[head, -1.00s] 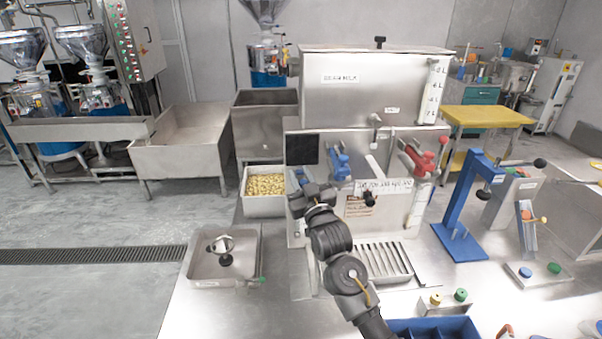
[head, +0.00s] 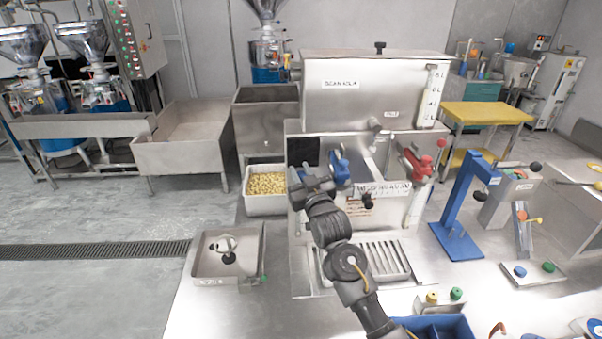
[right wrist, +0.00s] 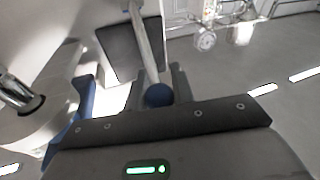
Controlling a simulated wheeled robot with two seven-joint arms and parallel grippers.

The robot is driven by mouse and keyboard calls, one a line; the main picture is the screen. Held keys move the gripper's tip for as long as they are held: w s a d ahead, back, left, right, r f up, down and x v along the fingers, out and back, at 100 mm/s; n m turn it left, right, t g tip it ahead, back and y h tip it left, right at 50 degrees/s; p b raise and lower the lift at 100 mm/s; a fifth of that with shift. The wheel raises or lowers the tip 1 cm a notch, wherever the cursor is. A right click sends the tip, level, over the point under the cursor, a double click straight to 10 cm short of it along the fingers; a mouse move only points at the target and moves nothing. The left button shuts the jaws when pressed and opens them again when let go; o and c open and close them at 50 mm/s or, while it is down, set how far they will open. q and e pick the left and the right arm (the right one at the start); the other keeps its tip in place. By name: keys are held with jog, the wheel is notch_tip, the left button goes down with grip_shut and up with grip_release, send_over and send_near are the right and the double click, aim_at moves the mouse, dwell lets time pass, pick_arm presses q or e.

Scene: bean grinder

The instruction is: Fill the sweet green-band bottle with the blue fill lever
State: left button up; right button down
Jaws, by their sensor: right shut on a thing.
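The machine's blue fill valve (head: 340,167) is on the left of its front panel, below the hopper. My right gripper (head: 312,180) is just left of this valve. In the right wrist view, its fingers are closed around the blue ball knob (right wrist: 158,95) at the end of the metal lever rod (right wrist: 147,45). A blue part of the valve (right wrist: 85,97) also shows there at the left. I cannot make out a green-band bottle; my right arm hides part of the area below the valve. My left gripper is not in view.
A red valve (head: 418,165) is right of the blue one. The slotted drip tray (head: 385,262) lies partly behind my arm. A blue stand (head: 459,205) is to the right, a steel tray (head: 203,268) at the left, and a blue bin (head: 440,328) in front.

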jog(key=c, duration=1.5)
grip_release()
jog(key=shift+d, duration=0.1)
jog(key=o, duration=0.3)
jog(key=shift+w+f, duration=0.1)
jog(key=shift+w, duration=0.1)
jog(key=shift+s+d+f, duration=0.1)
jog(key=shift+s+f, duration=0.05)
jog(key=shift+s, duration=0.35)
jog(key=shift+r+b+v, duration=0.2)
jog(key=shift+b+v, duration=1.85)
jog(key=shift+v, duration=2.85)
jog(key=shift+s+d, duration=0.1)
